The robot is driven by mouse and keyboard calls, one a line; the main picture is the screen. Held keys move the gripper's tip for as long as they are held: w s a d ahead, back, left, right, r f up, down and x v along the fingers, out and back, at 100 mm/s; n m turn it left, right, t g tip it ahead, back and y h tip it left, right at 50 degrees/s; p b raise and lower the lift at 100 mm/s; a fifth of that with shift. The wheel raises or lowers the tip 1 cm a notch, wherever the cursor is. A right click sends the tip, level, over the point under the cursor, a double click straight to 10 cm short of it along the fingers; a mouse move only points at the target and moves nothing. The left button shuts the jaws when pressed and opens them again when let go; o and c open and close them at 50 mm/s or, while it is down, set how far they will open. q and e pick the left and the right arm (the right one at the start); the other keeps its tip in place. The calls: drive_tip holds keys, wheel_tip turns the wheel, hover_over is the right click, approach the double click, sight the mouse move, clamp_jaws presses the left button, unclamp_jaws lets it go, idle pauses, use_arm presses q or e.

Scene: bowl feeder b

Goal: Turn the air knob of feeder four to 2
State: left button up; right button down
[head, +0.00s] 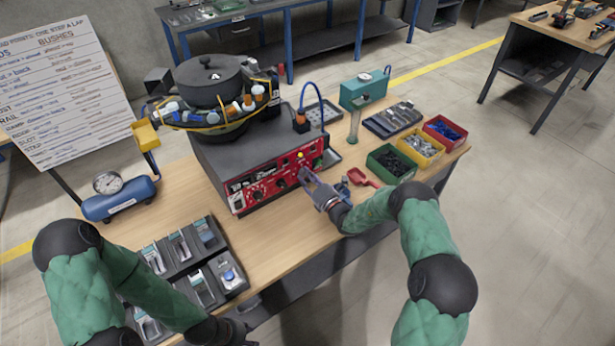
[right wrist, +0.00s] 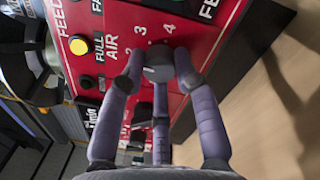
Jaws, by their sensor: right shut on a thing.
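The feeder is a dark bowl (head: 212,82) on a grey box with a red control panel (head: 275,176). In the right wrist view, a round grey knob (right wrist: 158,66) sits on the red panel (right wrist: 125,20) beside the word AIR and the numbers 2, 3 and 4. My right gripper (head: 308,178) is at the right part of the panel. In the right wrist view its purple-grey fingers (right wrist: 158,78) close around the knob. I cannot tell which number the knob points to. My left gripper (head: 228,334) is low at the bottom edge, dark and partly cut off.
A yellow button (right wrist: 79,45) is beside the knob. Grey trays (head: 190,262) lie on the wooden bench at front left, by a blue air tank (head: 120,200). Green (head: 391,163), yellow (head: 420,149) and red (head: 445,131) bins and a red scoop (head: 360,178) stand right of the panel.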

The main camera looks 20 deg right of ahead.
drive_tip(key=shift+s+a+f, duration=0.15)
drive_tip(key=shift+f, duration=0.2)
drive_tip(key=c, duration=0.9)
unclamp_jaws()
drive_tip(key=shift+c, duration=0.2)
drive_tip(key=shift+r, duration=0.15)
drive_tip(key=v, duration=1.2)
